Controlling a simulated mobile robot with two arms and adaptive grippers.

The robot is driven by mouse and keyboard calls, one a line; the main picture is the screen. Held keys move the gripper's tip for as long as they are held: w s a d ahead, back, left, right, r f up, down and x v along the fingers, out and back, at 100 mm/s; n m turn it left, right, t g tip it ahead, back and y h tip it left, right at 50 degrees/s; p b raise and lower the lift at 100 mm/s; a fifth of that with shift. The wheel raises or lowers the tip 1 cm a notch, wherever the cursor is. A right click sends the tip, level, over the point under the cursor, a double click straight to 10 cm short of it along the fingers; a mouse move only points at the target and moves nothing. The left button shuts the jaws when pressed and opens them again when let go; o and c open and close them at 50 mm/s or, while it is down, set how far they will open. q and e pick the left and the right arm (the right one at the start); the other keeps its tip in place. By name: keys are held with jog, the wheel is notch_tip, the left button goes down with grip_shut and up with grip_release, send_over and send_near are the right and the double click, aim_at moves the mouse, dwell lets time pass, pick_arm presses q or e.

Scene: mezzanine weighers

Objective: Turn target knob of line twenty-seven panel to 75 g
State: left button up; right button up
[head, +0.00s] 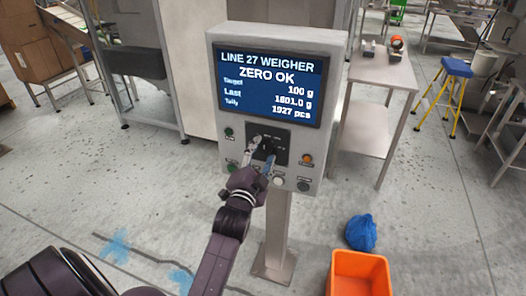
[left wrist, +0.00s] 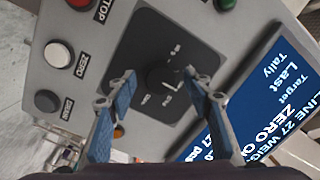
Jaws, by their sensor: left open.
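The line 27 weigher panel (head: 214,100) stands upright on a post, and its screen (head: 270,85) shows ZERO OK and Target 100 g. The target knob is a black round knob (left wrist: 163,77) on a dark square plate (head: 282,153). In the left wrist view a light pointer mark shows on the knob; the scale labels around it are too small to read surely. My left gripper (head: 262,150) is at the plate. In the left wrist view its blue-padded fingers (left wrist: 161,82) are open, one on each side of the knob, with gaps visible. My right gripper is out of view.
Push buttons surround the plate, including an orange one (head: 306,159) and a white one (head: 278,181). An orange bin (head: 360,262) and a blue bag (head: 361,232) are on the floor at lower right. A metal table (head: 383,72) stands behind the panel on the right.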

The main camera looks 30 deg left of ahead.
pick_arm(q)
jog(key=c, duration=1.2)
jog(key=shift+o, duration=0.2)
jog(key=shift+r+n+p, duration=0.1)
jog(key=shift+n+p, duration=0.7)
jog(key=shift+n, duration=0.1)
jog(key=shift+n+p, duration=0.85)
jog(key=shift+n, duration=0.35)
jog(key=shift+n+h+p, duration=0.4)
jog(key=shift+n+p, duration=0.9)
jog(key=shift+n, duration=0.8)
jog(key=shift+g, duration=0.3)
